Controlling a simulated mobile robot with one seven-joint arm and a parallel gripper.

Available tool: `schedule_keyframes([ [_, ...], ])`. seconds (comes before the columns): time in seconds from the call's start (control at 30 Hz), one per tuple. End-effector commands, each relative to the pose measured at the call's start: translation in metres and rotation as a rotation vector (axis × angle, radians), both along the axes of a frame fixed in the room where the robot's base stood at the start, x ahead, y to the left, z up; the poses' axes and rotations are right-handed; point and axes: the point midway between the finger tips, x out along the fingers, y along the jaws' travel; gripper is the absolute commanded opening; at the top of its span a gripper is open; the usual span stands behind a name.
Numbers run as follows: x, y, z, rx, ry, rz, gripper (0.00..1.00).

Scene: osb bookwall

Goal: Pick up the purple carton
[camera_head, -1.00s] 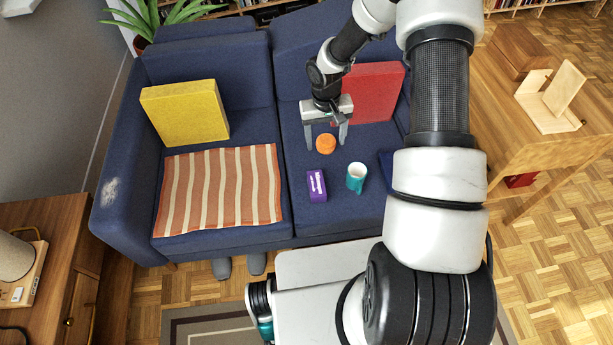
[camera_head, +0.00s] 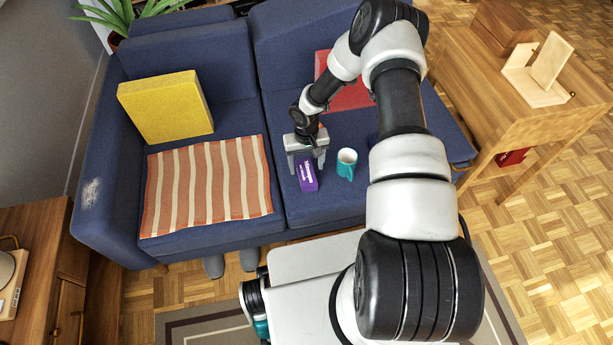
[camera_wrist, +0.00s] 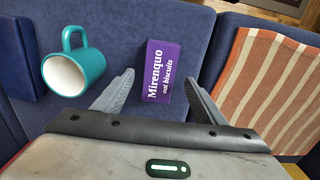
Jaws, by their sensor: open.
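The purple carton (camera_head: 307,176) lies on the right seat of the blue sofa, near its front. In the wrist view the carton (camera_wrist: 160,72) shows white lettering reading "Mirenquo oat biscuits". My gripper (camera_head: 306,168) is above the seat at the carton's back end. In the wrist view my gripper (camera_wrist: 163,90) is open and empty, with one finger on each side of the carton and gaps between. Whether the fingertips are level with the carton cannot be told.
A teal mug (camera_head: 346,163) stands just right of the carton; it also shows in the wrist view (camera_wrist: 75,65). A striped cloth (camera_head: 206,186) covers the left seat. A yellow cushion (camera_head: 166,106) and a red cushion (camera_head: 342,88) lean on the backrest. The seat's front edge is close.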

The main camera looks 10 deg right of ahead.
Motion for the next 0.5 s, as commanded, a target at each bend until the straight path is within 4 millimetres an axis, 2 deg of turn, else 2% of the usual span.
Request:
schedule_keyframes([
  [0.3, 0.002, -0.001, -0.043, 0.002, 0.001, -0.001, 0.65],
  [0.5, 0.002, -0.001, -0.052, 0.001, -0.001, -0.001, 0.65],
])
